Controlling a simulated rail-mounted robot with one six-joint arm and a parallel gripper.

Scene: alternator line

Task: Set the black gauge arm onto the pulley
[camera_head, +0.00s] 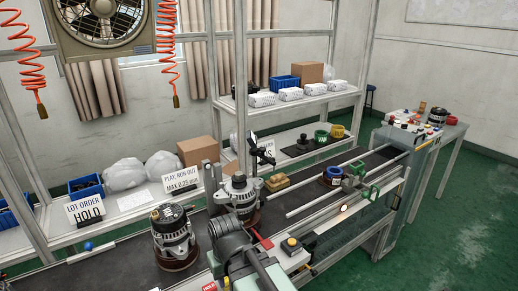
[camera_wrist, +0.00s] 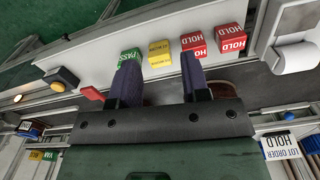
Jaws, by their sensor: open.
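The black gauge arm (camera_head: 261,153) shows in the head view, raised near a post just behind an upright alternator (camera_head: 240,196). The pulley (camera_head: 239,181) is on top of that alternator. The arm looks apart from the pulley, but its exact gap is unclear. My gripper (camera_wrist: 159,72) is open in the wrist view, its two dark fingers spread. They point towards a yellow block (camera_wrist: 159,52) and a green PASS block (camera_wrist: 129,58) on the pale ledge; contact is not clear. In the head view my own arm hides the gripper's fingers. The gauge arm is not seen in the wrist view.
A second alternator (camera_head: 173,238) stands to the left on the dark belt. Red HOLD blocks (camera_wrist: 193,42) sit along the ledge, near a yellow-button box (camera_head: 291,244). Long rails (camera_head: 345,183) run to the right.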

